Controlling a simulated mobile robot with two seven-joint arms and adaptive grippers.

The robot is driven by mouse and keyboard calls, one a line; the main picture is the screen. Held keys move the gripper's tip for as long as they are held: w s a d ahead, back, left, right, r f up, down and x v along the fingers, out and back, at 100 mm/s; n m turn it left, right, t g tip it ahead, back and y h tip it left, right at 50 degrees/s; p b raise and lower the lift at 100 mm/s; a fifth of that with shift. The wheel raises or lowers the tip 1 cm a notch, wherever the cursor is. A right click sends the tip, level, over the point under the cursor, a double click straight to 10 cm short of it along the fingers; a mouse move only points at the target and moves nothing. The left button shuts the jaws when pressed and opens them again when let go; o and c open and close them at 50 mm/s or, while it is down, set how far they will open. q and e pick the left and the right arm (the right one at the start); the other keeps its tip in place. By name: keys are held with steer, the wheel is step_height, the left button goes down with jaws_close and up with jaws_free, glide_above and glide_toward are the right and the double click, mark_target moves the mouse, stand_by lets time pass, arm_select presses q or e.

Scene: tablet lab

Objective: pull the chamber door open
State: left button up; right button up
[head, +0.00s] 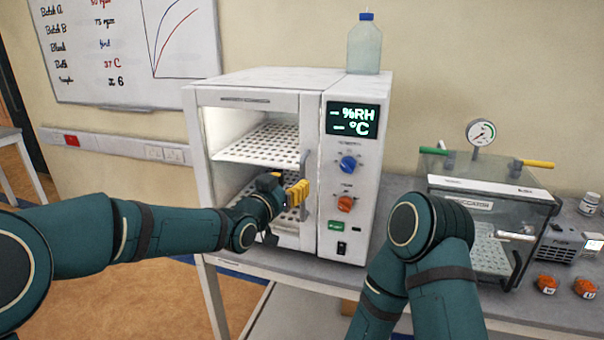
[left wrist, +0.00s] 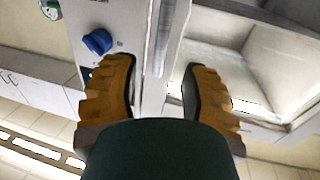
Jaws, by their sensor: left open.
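The white chamber (head: 350,220) stands on the bench, with a dark display and knobs on its right panel. Its door (head: 309,120) has a pale frame around a large window that shows perforated shelves inside, and it looks shut. A vertical grey bar handle (head: 304,170) runs along the door's right side. My left gripper (head: 300,192), with yellow fingers, is open at the handle's lower half and hides part of it. In the left wrist view the handle (left wrist: 163,38) lies in line with the gap between the open fingers (left wrist: 156,72); contact cannot be told. My right gripper is out of view.
A bottle (head: 365,45) with a blue cap stands on top of the chamber. A clear desiccator box (head: 490,205) with a gauge stands to the right. My right arm is bent in front of the bench between them. Open floor lies at the left.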

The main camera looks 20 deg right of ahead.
mark_target(301, 175)
arm_select(q)
steer(key=shift+x, duration=2.95)
jaws_close()
